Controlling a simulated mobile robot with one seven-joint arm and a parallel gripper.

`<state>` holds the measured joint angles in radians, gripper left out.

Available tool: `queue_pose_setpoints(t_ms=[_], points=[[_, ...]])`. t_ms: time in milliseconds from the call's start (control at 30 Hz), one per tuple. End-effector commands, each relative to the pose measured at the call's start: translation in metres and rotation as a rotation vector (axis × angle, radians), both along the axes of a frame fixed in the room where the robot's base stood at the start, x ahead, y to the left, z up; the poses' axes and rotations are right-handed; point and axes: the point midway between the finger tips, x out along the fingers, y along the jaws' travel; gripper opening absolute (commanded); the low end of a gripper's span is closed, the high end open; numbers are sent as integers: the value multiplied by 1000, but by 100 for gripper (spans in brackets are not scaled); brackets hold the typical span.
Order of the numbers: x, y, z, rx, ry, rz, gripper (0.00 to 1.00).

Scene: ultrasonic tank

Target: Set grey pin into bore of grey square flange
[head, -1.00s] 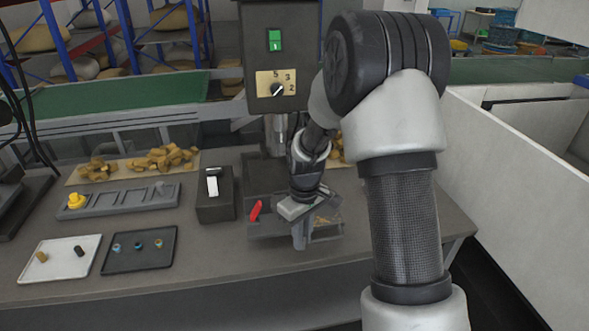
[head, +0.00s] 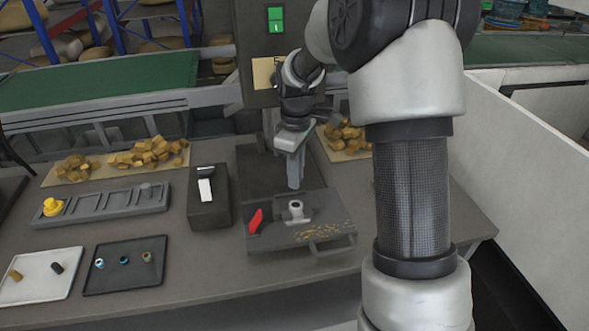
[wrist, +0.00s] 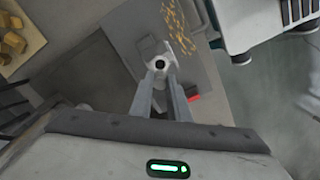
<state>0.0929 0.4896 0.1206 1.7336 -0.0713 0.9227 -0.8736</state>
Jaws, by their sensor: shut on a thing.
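The grey square flange (head: 297,218) sits on the dark fixture at the table's middle, its round bore facing up. My gripper (head: 295,186) points down above and slightly behind it, clear of it in the head view. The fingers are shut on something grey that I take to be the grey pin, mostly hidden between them. In the wrist view, my fingertips (wrist: 164,76) lie just below a pale ring with a dark centre on the flange (wrist: 153,52). I cannot tell the pin's outline from the fingers.
A red lever (head: 255,221) stands left of the flange, with chips on the fixture plate (head: 285,240). A dark block with a white switch (head: 207,200) is further left. A slotted grey rack (head: 105,206), a white tray (head: 65,288) and a dark tray (head: 105,278) are at left.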

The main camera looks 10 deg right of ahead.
Motion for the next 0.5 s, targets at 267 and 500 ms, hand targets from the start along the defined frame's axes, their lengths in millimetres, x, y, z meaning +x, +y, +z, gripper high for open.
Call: queue_pose_setpoints(t_ms=[267, 500], points=[[0, 0, -27, 1, 1, 0, 0], [0, 0, -49, 0, 1, 0, 0]])
